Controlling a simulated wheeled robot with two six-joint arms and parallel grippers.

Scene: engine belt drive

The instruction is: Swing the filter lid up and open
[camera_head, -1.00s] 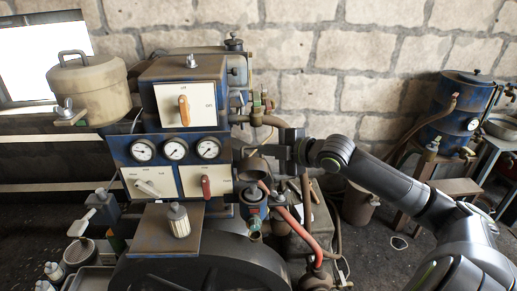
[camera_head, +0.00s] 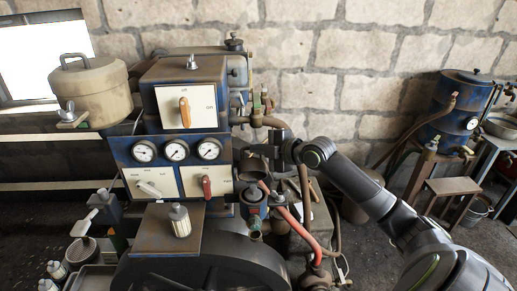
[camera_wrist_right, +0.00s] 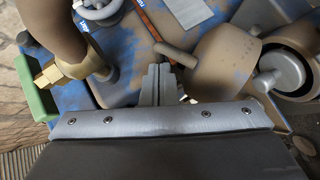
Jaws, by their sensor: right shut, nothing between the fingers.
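My right gripper (camera_head: 260,150) is at the right side of the blue engine unit, its fingers pointing left. In the right wrist view its fingers (camera_wrist_right: 158,84) are shut together and empty. A worn tan round part with a short peg (camera_wrist_right: 225,60), which looks like the filter lid, lies just right of the fingertips; its peg reaches close to them. Beside it is a dark-ringed round opening with a grey knob (camera_wrist_right: 282,70). In the head view the tan part (camera_head: 252,168) shows small below the gripper, partly hidden. I cannot tell its exact tilt. My left gripper is out of view.
A brass fitting and pipe (camera_wrist_right: 65,68) with a green handle (camera_wrist_right: 36,90) are left of the fingers. Red hose (camera_head: 295,228) and pipes crowd below the gripper. Gauges (camera_head: 177,150) and switch panels face front.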

